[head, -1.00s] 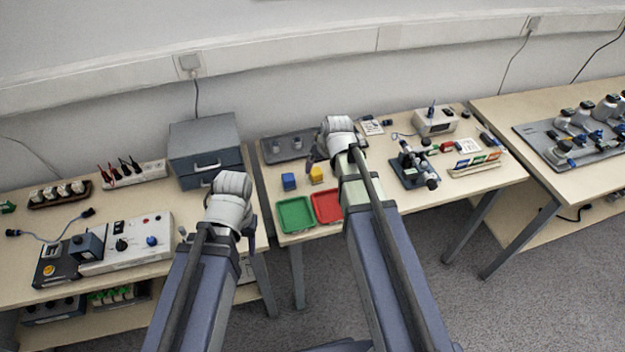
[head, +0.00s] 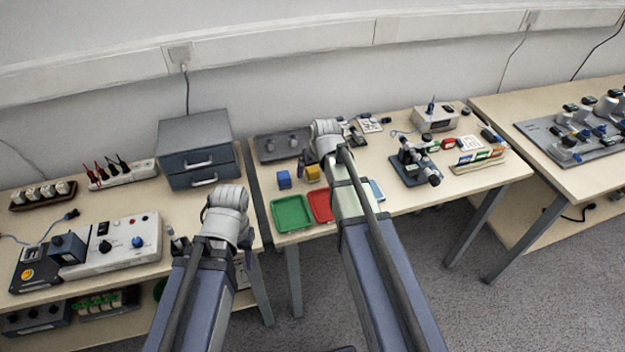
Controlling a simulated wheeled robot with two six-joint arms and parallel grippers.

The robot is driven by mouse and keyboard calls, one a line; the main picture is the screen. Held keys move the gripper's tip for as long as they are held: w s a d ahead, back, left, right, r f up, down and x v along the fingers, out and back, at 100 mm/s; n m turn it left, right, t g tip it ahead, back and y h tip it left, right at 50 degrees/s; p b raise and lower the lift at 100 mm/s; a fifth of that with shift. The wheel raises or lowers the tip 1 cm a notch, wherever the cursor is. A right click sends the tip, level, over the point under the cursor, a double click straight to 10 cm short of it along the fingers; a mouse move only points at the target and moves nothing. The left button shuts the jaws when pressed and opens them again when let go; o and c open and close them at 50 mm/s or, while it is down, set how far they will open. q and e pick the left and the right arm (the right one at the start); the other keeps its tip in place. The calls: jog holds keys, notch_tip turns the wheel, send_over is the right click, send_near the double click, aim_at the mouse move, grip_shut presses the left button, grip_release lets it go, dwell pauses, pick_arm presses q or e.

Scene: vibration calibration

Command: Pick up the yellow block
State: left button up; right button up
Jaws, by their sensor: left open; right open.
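The yellow block (head: 313,173) sits on the middle table, just right of a blue block (head: 284,179) and behind the red tray. My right gripper (head: 307,160) is above the table beside the yellow block, close to its far side. It is open and empty, and its wrist hides part of it. I cannot tell whether a finger touches the block. My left gripper (head: 215,228) is open, over the right end of the left table, away from the block and largely hidden by its own wrist.
A green tray (head: 292,215) and a red tray (head: 320,206) lie in front of the blocks. A grey plate (head: 282,146) lies behind them. A grey drawer cabinet (head: 197,150) stands left. A microscope-like device (head: 415,163) stands right.

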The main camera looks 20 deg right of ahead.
aim_at(313, 168)
jog(key=shift+f, duration=0.2)
grip_shut()
dwell(0.6)
notch_tip(313, 168, up, 10)
jog(key=p, duration=1)
jog(key=c, duration=0.6)
grip_release()
jog(key=shift+c, duration=0.2)
jog(key=c, duration=0.6)
